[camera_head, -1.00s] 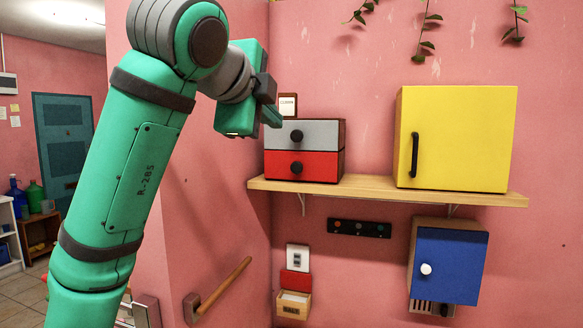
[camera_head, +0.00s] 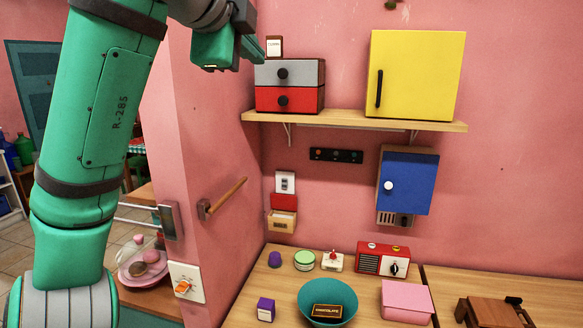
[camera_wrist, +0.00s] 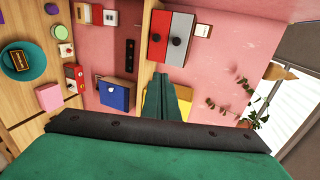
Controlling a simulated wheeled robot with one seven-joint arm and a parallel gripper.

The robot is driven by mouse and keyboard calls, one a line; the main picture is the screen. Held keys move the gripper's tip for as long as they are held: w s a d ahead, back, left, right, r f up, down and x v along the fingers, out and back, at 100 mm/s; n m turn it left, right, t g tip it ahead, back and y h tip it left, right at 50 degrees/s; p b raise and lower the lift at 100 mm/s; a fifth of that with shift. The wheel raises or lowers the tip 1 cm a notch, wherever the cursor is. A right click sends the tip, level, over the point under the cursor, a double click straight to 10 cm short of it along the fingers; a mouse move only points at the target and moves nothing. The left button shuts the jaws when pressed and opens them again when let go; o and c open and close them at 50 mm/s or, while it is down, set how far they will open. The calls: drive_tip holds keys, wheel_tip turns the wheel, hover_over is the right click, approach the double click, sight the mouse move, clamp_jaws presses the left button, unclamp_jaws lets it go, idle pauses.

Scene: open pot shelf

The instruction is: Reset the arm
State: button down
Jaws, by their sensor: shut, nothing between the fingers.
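My green arm fills the left side of the head view. My gripper (camera_head: 254,47) is at the top, left of and in front of the grey and red drawer box, and it looks clear of it. In the wrist view the two fingers of my gripper (camera_wrist: 166,77) lie together, shut with nothing between them. They point toward the shelf and the drawer box (camera_wrist: 170,37), which appear turned on their side there.
A wooden shelf (camera_head: 350,119) holds the drawer box (camera_head: 290,72) and a yellow cabinet (camera_head: 420,75). A blue cabinet (camera_head: 408,182) hangs below. The counter (camera_head: 250,300) carries a teal bowl (camera_head: 318,292), a red radio (camera_head: 368,262) and a pink box (camera_head: 407,300). Space before the wall looks free.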

drive_tip(key=w+f+n+t+h, duration=0.15)
drive_tip(key=w+f+n, duration=0.35)
drive_tip(key=f, duration=0.9)
drive_tip(key=w+f+n+t+h, duration=0.15)
drive_tip(key=w+f, duration=0.55)
drive_tip(key=f, duration=0.7)
drive_tip(key=s+d+f+n+y, duration=0.1)
drive_tip(key=s+f+n, duration=0.15)
drive_tip(key=f, duration=0.75)
drive_tip(key=s+d+f+n+y, duration=0.15)
drive_tip(key=f+n, duration=0.25)
drive_tip(key=f, duration=0.6)
drive_tip(key=s+d+f+n, duration=0.1)
drive_tip(key=s+f+n, duration=0.2)
drive_tip(key=f, duration=0.7)
drive_tip(key=s+d+f+n+y, duration=0.3)
drive_tip(key=s+f+n+y, duration=0.15)
drive_tip(key=s+f, duration=1.65)
drive_tip(key=s+r, duration=0.1)
drive_tip(key=s, duration=1.3)
drive_tip(key=s+r+g, duration=0.1)
drive_tip(key=s+r, duration=0.1)
drive_tip(key=s, duration=1.3)
drive_tip(key=shift+s+r+g+h, duration=0.2)
drive_tip(key=shift+r+g+h, duration=0.05)
drive_tip(key=shift+g+h, duration=0.05)
